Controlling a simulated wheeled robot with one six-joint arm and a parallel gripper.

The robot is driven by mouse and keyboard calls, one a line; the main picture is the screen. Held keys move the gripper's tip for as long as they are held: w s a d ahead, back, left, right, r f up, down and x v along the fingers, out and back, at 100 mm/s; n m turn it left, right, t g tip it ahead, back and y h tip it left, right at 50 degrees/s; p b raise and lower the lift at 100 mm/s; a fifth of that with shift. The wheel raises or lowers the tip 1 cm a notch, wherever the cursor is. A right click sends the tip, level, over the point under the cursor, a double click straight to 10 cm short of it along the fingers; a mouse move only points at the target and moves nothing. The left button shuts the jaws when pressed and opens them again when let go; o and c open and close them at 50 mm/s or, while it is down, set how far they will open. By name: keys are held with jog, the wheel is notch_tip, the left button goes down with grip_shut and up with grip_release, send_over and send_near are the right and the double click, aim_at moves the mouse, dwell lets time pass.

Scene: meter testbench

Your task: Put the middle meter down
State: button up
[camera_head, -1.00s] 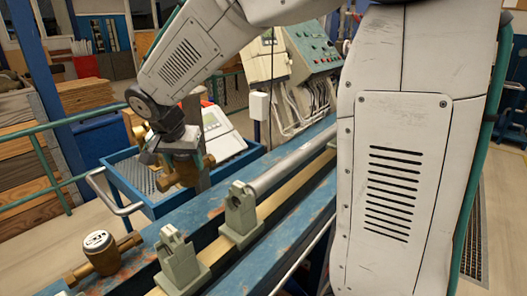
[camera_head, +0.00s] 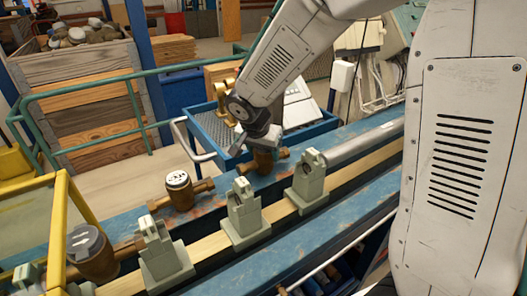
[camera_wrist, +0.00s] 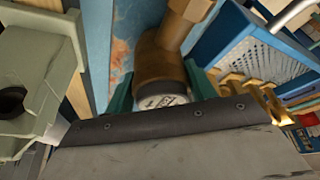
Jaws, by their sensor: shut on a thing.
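My gripper (camera_head: 262,137) points down at the blue bench and is shut on a brass meter (camera_head: 263,163). In the wrist view, the green fingers of my gripper (camera_wrist: 158,92) hold the brass meter (camera_wrist: 160,62) on both sides, and part of its white dial shows. The meter is upright over the bench's back strip, in front of the tray; I cannot tell whether it touches the bench. A second brass meter (camera_head: 180,190) with a white dial stands to its left. A third, grey-topped meter (camera_head: 93,254) is at the far left.
Grey-green clamps (camera_head: 243,212) stand in a row along the rail in front, with a grey pipe (camera_head: 365,140) at the right. A blue tray (camera_head: 203,150) with brass fittings (camera_head: 226,100) is behind. A yellow frame (camera_head: 60,235) stands at the left.

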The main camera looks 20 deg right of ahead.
jog(key=o, duration=1.5)
jog(key=v, duration=1.2)
jog(key=s+d+n+y, duration=0.1)
jog(key=s+d+n, duration=0.1)
jog(key=s, duration=0.7)
jog(key=s+d+r+n+g+y, duration=0.1)
jog(key=s+n, duration=0.3)
jog(key=s, duration=0.5)
jog(key=s+d+n+g+y, duration=0.1)
jog(key=s+d+n, duration=0.2)
jog(key=s, duration=0.5)
jog(key=shift+s+d+r, duration=0.2)
jog(key=shift+s+r, duration=0.1)
jog(key=shift+s, duration=0.1)
